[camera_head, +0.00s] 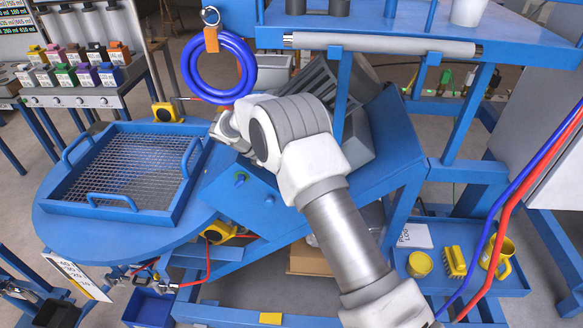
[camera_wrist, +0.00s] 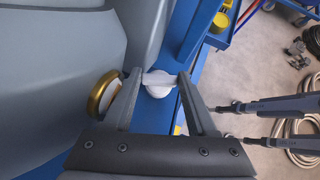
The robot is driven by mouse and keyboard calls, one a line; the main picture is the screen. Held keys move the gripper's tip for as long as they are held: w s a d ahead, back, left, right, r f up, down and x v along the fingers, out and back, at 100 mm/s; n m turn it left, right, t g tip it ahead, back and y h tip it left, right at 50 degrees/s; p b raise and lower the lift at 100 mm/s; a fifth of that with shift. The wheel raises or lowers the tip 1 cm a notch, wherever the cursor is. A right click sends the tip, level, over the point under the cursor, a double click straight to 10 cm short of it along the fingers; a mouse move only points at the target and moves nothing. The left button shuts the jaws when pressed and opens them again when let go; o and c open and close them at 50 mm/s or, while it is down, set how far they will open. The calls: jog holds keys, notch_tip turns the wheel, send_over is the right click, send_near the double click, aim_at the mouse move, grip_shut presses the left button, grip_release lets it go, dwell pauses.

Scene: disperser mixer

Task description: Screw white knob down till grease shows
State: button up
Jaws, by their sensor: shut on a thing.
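The white knob (camera_wrist: 158,90) shows in the wrist view, a round white base with a flat raised grip bar on a blue surface. My gripper (camera_wrist: 160,76) has one finger on each side of the knob's bar and is shut on it. A round gold-rimmed piece with a white face (camera_wrist: 104,93) sits just left of the left finger. In the head view my arm covers the knob and the fingertips. No grease can be made out in either view.
A blue mesh tray (camera_head: 130,168) lies on the round blue table at left. A coiled blue hose (camera_head: 219,70) hangs near my wrist. A grey motor housing (camera_head: 318,90) stands behind my arm. A lower blue shelf (camera_head: 463,284) holds yellow items at right.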

jog(key=o, duration=1.4)
jog(key=shift+c, duration=0.2)
